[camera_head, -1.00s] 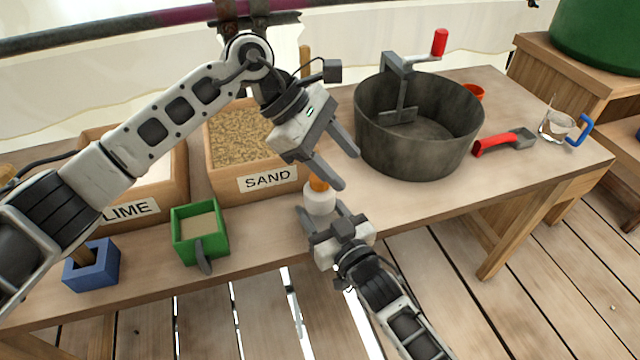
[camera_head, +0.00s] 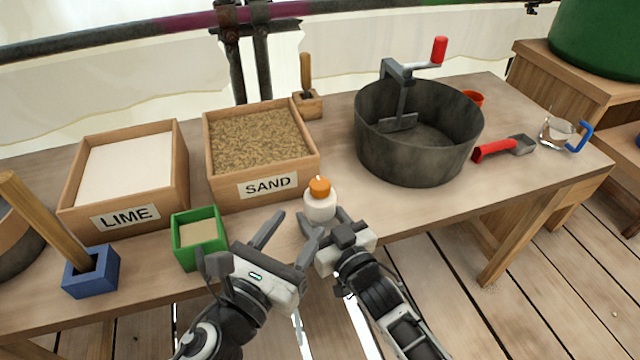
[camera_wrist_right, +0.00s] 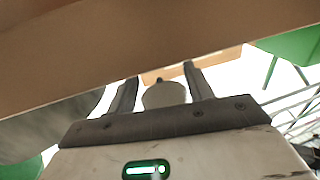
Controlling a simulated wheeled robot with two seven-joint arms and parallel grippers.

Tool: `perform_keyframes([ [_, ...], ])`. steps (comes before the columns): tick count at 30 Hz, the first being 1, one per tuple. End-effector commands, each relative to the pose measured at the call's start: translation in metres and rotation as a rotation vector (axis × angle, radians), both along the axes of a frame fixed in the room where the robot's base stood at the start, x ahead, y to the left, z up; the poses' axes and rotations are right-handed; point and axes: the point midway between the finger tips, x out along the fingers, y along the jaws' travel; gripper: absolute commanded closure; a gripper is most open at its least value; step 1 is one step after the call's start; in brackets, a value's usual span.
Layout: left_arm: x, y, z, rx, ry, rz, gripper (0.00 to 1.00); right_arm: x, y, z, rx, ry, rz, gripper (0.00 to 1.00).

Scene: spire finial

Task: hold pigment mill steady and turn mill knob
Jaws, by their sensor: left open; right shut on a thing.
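The pigment mill (camera_head: 320,208) is a small white body with an orange knob (camera_head: 319,187) on top. It stands upright at the front edge of the table. My right gripper (camera_head: 323,218) is shut on its white body from the front; the right wrist view also shows the pale body (camera_wrist_right: 165,96) between the two fingers. My left gripper (camera_head: 290,227) is open and empty, just left of and in front of the mill, below knob height in the picture. Its right finger overlaps my right gripper's left finger in the head view; I cannot tell if they touch.
A green box (camera_head: 183,262) and a blue block with a wooden handle (camera_head: 109,280) stand to the left. Sand (camera_head: 212,180) and lime (camera_head: 72,205) boxes are behind. A grey tub (camera_head: 410,165) with a crank stands right. The table between mill and tub is clear.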

Motion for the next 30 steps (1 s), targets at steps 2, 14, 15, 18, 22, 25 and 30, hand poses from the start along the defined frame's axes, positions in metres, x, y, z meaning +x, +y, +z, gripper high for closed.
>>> perform_keyframes([
  [2, -0.003, 0.007, -0.005, 0.007, 0.022, 0.033, 0.48, 0.0, 0.0, 0.0, 0.0, 0.0, 0.0, 0.74],
  [14, 0.05, -0.015, -0.005, 0.008, 0.028, 0.048, 0.48, 0.0, 0.0, 0.0, 0.0, 0.0, 0.0, 0.74],
  [15, 0.058, -0.019, -0.006, 0.01, 0.028, 0.047, 0.48, 0.0, 0.0, 0.0, 0.0, 0.0, 0.0, 0.74],
  [18, 0.075, -0.027, -0.006, 0.008, 0.03, 0.048, 0.48, 0.0, 0.0, 0.0, 0.0, 0.0, 0.0, 0.74],
  [22, 0.092, -0.035, -0.007, 0.01, 0.031, 0.048, 0.48, 0.0, 0.0, 0.0, 0.0, 0.0, 0.0, 0.74],
  [25, 0.1, -0.038, -0.007, 0.009, 0.031, 0.047, 0.48, 0.0, 0.0, 0.0, 0.0, 0.0, 0.0, 0.74],
  [30, 0.105, -0.041, -0.007, 0.01, 0.031, 0.047, 0.48, 0.0, 0.0, 0.0, 0.0, 0.0, 0.0, 0.74],
])
